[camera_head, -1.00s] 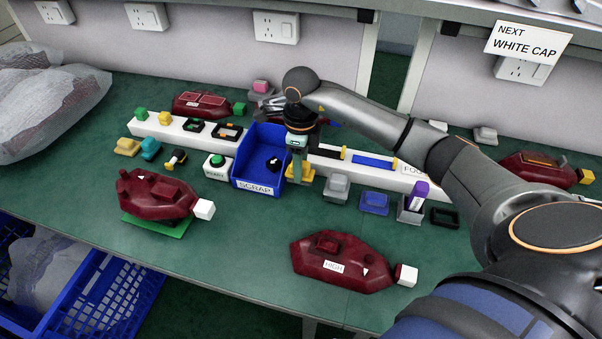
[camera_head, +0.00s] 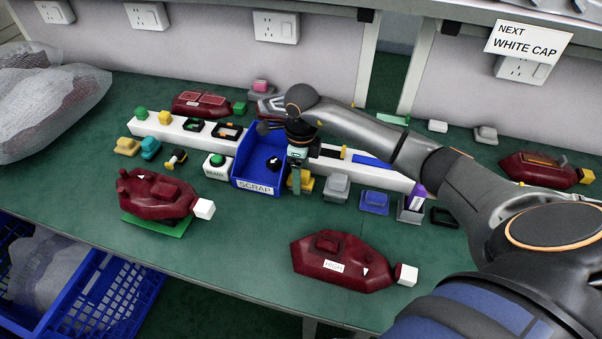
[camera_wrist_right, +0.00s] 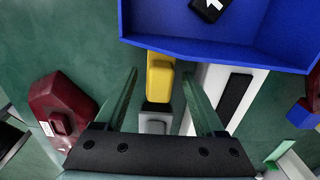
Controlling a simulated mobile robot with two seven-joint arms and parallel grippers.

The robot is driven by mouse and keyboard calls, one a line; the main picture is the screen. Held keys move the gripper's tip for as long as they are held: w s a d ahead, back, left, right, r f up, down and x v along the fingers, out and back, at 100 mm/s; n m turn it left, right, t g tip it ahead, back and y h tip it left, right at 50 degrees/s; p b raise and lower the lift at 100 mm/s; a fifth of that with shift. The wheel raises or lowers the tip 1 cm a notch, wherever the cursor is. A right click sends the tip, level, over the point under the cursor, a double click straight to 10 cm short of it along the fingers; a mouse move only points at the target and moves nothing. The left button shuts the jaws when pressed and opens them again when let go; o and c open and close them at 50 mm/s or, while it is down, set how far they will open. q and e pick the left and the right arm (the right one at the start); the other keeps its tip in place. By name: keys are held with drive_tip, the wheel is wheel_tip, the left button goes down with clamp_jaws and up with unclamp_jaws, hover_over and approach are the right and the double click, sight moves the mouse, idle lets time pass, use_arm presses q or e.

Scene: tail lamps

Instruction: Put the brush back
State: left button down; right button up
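I cannot say for sure which thing is the brush. A yellow piece (camera_wrist_right: 160,77) with a black end lies beside the blue scrap bin, framed between my right fingers in the wrist view; in the head view the yellow piece (camera_head: 306,183) is partly hidden by them. A small black and yellow piece (camera_head: 176,158) lies left of the bin. A purple and white upright piece (camera_head: 417,195) stands in a grey holder, partly behind my arm. My right gripper (camera_wrist_right: 160,80) is open, its fingers apart with nothing visibly held; it also shows at the bin's right side (camera_head: 297,188). My left gripper is out of view.
The blue scrap bin (camera_head: 258,184) holds a black piece. A long white rail (camera_head: 170,134) runs behind it. Grey (camera_head: 338,183) and blue (camera_head: 374,201) blocks stand to the right. Dark red lamps (camera_head: 345,262) lie around. The green front table is mostly clear.

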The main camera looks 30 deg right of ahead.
wheel_tip(320, 180, up, 12)
drive_tip(key=shift+r, duration=0.2)
idle(0.4)
